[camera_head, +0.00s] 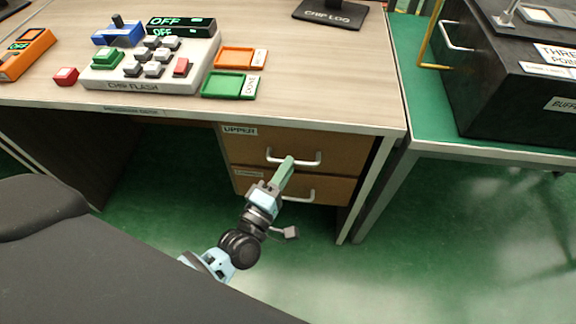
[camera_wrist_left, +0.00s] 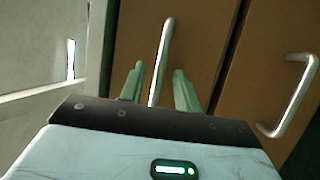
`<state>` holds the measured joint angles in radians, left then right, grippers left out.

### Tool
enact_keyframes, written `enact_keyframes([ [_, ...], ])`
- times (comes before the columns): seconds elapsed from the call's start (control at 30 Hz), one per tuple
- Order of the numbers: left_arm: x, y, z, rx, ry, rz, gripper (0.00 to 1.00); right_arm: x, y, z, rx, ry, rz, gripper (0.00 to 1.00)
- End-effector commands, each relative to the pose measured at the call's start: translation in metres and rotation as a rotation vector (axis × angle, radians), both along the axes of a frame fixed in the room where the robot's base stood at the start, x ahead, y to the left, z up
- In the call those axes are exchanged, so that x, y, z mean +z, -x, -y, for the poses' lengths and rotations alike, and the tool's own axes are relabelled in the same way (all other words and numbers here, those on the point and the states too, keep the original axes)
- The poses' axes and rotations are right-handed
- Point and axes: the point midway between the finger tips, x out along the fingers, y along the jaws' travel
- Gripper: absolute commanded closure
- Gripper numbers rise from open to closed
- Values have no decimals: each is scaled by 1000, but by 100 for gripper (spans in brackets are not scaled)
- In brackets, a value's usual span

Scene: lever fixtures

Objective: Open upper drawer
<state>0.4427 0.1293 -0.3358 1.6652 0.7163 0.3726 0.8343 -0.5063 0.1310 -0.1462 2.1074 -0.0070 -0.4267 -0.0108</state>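The brown upper drawer (camera_head: 245,148), labelled UPPER, is under the desk top, and its front looks flush and shut. Its pale bar handle (camera_head: 312,163) is partly hidden by my left gripper (camera_head: 287,164), which reaches it from below. In the left wrist view, the two greenish fingers of my left gripper (camera_wrist_left: 160,88) stand apart, with the upper drawer's handle (camera_wrist_left: 163,50) between them. Gaps show on both sides of the bar, so the gripper is open around it. I cannot tell how deep the bar sits between the fingers. My right gripper is not in view.
The lower drawer (camera_head: 335,192) sits directly below, with its own handle (camera_head: 303,196), which also shows in the left wrist view (camera_wrist_left: 295,100). The desk (camera_head: 320,90) carries a button panel (camera_head: 150,65) and trays. A green table (camera_head: 420,95) with a black box stands right.

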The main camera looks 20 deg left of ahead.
Motion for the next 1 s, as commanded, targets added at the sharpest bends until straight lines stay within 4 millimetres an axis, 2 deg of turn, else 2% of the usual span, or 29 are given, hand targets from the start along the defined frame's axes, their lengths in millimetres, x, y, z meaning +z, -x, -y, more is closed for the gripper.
enact_keyframes([
  [0.13, 2, -11, 1, 1, 1, 1, 68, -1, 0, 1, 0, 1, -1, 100],
  [0.43, 2, -13, 2, 0, 0, 0, 68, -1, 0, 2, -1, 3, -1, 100],
  [0.7, 2, -12, 2, 0, 0, 0, 100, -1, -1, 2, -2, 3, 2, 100],
  [1.0, 2, -12, 2, 0, 0, 0, 100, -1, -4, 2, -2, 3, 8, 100],
])
